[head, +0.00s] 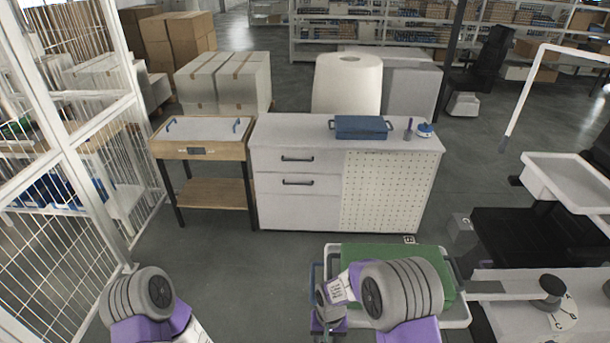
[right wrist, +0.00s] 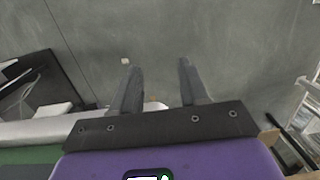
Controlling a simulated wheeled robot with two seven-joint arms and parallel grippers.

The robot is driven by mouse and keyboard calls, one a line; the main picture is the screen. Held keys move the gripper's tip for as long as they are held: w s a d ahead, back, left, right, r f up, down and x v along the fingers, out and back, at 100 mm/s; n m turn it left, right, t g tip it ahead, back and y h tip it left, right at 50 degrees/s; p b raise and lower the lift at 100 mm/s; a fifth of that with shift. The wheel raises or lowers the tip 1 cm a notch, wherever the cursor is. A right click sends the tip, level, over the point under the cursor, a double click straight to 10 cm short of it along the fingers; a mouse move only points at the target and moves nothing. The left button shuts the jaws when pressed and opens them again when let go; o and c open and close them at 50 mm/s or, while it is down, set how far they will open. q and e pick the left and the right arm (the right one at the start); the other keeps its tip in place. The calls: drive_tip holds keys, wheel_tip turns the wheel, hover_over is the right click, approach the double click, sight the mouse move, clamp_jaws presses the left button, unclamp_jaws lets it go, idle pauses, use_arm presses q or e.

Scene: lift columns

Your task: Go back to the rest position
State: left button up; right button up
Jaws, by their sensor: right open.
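My right gripper (right wrist: 158,85) shows in the right wrist view. Its two dark fingers stand apart with nothing between them, over grey floor. In the head view, my right arm (head: 400,293) is bent at the bottom, in front of a green-topped cart. Its fingers cannot be made out there. My left arm (head: 140,300) shows at the lower left of the head view; only a grey ribbed joint and purple links are in sight, and the left gripper is out of frame.
The green-topped cart (head: 437,259) stands close to my right arm. A white cabinet (head: 295,218) with a blue box (head: 360,127) stands ahead, beside a wooden bench (head: 215,193). A wire fence (head: 75,145) is at left, a black-and-white station (head: 510,240) at right. Floor before the cabinet is clear.

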drive_tip(key=s+d+f+m+y+b, duration=0.1)
drive_tip(key=s+d+f+y+b, duration=0.1)
drive_tip(key=s+f+b, duration=0.3)
drive_tip(key=s+d+f+m+t+y+b, duration=0.1)
drive_tip(key=s+f+b, duration=0.5)
drive_tip(key=s+f, duration=0.4)
wheel_tip(320, 180, down, 6)
drive_tip(key=shift+s+d+t+y, duration=0.3)
drive_tip(key=shift+s+d+y, duration=0.1)
idle(0.7)
